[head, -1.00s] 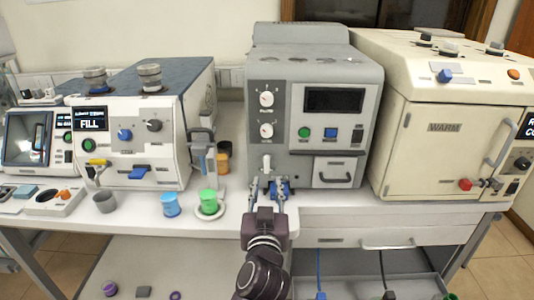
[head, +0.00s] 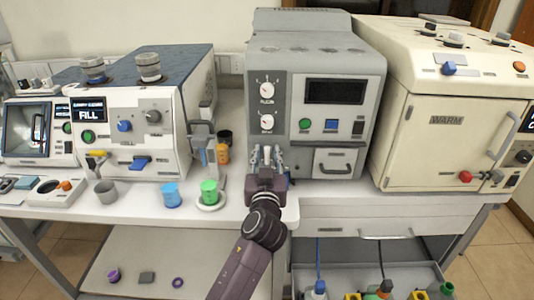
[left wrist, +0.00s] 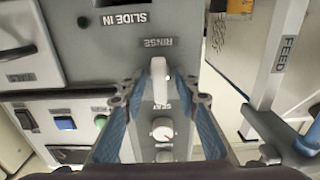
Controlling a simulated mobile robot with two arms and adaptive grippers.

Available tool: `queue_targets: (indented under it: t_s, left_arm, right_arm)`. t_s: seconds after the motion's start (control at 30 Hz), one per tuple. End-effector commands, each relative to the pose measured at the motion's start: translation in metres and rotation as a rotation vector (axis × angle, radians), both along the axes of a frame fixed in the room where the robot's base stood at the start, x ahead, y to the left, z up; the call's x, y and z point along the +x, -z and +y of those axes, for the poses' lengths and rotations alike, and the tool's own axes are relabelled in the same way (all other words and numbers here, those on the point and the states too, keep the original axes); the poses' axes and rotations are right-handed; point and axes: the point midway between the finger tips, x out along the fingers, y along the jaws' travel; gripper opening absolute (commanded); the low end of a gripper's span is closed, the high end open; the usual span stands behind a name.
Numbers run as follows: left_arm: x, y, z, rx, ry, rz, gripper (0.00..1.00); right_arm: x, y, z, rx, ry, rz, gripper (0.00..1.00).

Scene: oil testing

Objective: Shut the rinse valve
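The rinse valve is a small white lever (left wrist: 159,78) on the grey machine's front, beside the word RINSE in the left wrist view. In the head view its lever (head: 267,152) is partly hidden by my fingers. My left gripper (head: 267,160) is in front of the machine's lower left panel. In the left wrist view its blue-padded fingers (left wrist: 160,120) are apart, one on each side of the lever, with gaps visible; I cannot tell whether they touch it. My right gripper is not in view.
The grey machine (head: 350,60) has two white dials and a drawer (head: 338,162). To its left are a dispenser (head: 115,110), a blue cup (head: 170,195) and a green cup (head: 209,192). A cream WARM oven (head: 445,120) stands right. Bottles (head: 385,290) are below.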

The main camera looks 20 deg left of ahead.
Motion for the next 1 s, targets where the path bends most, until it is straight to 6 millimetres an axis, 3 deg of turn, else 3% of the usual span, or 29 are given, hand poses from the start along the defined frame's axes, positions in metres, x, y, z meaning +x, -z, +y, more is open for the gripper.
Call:
queue_targets:
  t_s: [0.13,0.4,0.77,1.0]
  left_arm:
    - [0.000,0.000,0.000,0.000,0.000,0.000,0.29]
    - [0.000,0.000,0.000,0.000,0.000,0.000,0.00]
    - [0.000,0.000,0.000,0.021,0.000,0.006,0.00]
    - [0.000,0.000,-0.001,0.128,0.000,0.037,0.00]
  right_arm:
    - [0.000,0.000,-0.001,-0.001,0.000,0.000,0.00]
    - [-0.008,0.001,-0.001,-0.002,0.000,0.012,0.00]
    - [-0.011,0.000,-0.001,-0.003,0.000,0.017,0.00]
    - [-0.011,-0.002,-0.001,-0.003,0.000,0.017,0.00]
